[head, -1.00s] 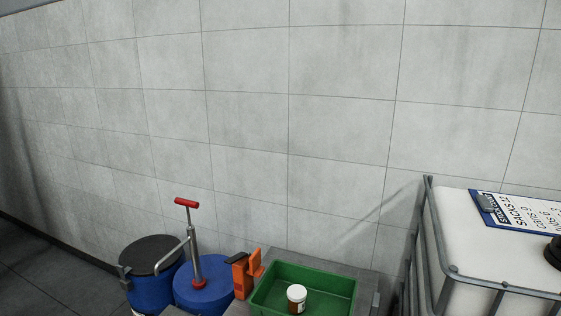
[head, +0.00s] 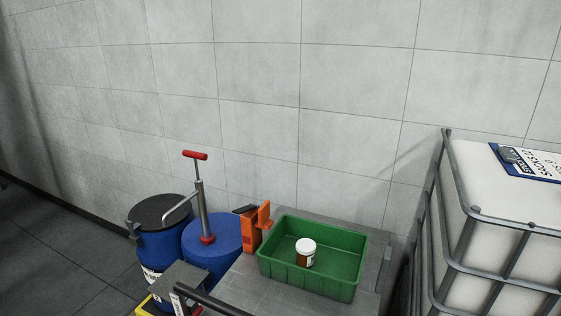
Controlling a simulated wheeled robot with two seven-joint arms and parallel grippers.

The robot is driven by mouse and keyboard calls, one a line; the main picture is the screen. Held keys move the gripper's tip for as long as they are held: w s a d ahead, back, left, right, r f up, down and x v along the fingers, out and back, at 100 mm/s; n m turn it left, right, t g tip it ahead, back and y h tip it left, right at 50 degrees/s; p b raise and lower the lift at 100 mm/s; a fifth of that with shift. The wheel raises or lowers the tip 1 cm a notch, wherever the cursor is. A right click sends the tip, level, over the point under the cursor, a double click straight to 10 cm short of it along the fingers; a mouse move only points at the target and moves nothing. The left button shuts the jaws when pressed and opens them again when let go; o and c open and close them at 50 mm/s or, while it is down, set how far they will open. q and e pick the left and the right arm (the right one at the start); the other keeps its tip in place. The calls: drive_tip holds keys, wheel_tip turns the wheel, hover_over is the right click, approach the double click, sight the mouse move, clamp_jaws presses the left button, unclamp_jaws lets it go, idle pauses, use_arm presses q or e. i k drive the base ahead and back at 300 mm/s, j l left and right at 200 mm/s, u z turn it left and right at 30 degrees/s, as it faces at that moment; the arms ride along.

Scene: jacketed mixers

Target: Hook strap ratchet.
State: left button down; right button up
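An orange object with a black top piece (head: 250,234) stands at the left back of the grey bench, beside the green tray; it may be the strap ratchet, but I cannot tell for sure. No hook and no loose strap can be made out. Neither of my grippers shows in the head view.
A green tray (head: 312,280) on the grey bench (head: 235,290) holds a brown white-capped jar (head: 306,253). Left are a blue drum with a red-handled pump (head: 202,212) and a black-lidded blue drum (head: 158,243). A caged white tank (head: 500,230) with a clipboard (head: 530,161) stands right.

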sight(264, 222)
drive_tip(key=j+z, duration=0.3)
drive_tip(key=z, duration=0.15)
drive_tip(key=i+j+z, duration=0.1)
drive_tip(key=j+z, duration=0.6)
drive_tip(key=z, duration=0.15)
